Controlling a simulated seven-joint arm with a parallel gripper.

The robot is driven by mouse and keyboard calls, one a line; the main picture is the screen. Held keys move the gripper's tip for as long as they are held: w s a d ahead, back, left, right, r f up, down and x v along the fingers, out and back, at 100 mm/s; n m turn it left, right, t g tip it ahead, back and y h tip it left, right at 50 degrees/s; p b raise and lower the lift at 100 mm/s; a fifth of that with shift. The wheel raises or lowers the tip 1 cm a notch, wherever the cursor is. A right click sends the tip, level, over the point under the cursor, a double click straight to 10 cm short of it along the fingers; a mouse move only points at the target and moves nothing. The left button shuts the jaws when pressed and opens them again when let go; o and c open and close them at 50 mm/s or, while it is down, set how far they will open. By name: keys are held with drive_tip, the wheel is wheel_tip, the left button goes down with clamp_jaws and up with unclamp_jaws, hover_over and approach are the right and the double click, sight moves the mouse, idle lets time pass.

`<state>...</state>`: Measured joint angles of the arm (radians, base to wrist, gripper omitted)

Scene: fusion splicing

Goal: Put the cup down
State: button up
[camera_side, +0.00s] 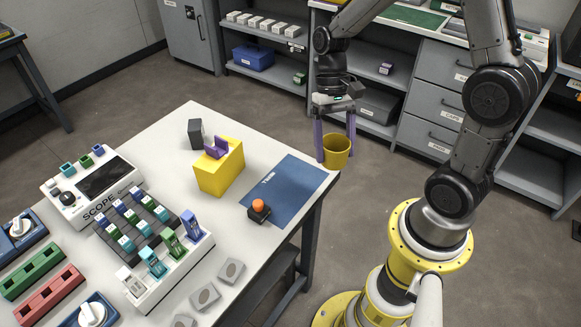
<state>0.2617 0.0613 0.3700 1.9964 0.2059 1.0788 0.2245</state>
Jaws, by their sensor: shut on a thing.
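A yellow cup (336,152) is upright near the far right corner of the table (225,285) in the side view. My gripper (335,150) points down with its purple fingers on either side of the cup, and is shut on it. The cup appears held above the table's right edge, close to the blue mat (285,190). From this one angle I cannot tell its exact height or whether it is over the table or past the edge. The inside of the cup is mostly hidden.
On the table stand a yellow block (220,170) with a purple cradle, a dark box (195,134), an orange-topped button (259,209) on the mat's edge, a SCOPE instrument (95,186) and a rack of modules (150,245). Most of the blue mat is clear.

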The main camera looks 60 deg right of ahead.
drive_tip(key=w+f, duration=0.2)
drive_tip(key=w, duration=0.2)
drive_tip(key=w+f, duration=0.3)
drive_tip(key=w, duration=0.1)
drive_tip(key=w+d+f, duration=0.1)
drive_tip(key=w+f, duration=0.2)
drive_tip(key=shift+w+d+f, duration=0.1)
drive_tip(key=shift+w, duration=0.3)
drive_tip(key=shift+w+f, duration=0.5)
drive_tip(key=shift+f, duration=0.15)
drive_tip(key=shift+d+f, duration=0.1)
drive_tip(key=shift+f, duration=1.4)
drive_tip(key=shift+f, duration=0.1)
drive_tip(key=o, duration=1.4)
